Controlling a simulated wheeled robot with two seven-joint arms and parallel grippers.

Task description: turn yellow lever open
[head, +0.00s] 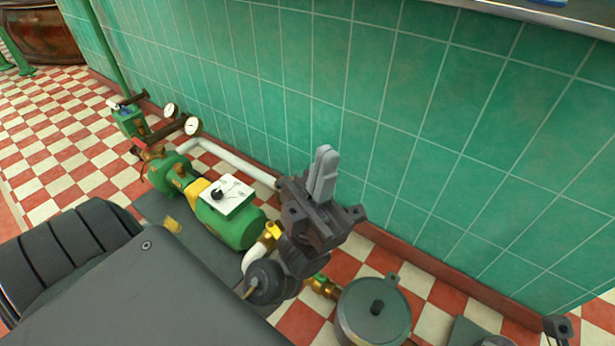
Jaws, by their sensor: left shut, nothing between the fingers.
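My left gripper (323,174) is in the middle of the head view, its grey fingers shut together with nothing between them, pointing up in front of the green tiled wall. A yellow fitting (271,234) on the white pipe by the green pump (232,222) shows just left of my gripper's body, which partly hides that area. I cannot tell whether this fitting is the yellow lever, or how a lever is turned. A small yellow piece (172,225) also shows at the pump's dark base.
The green tiled wall (420,130) rises close behind the pump. Gauges (192,126) and brown pipes stand at the pump's far end. A grey-green lidded vessel (373,312) is on the floor at the lower right. Checkered floor (60,145) is clear at the upper left.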

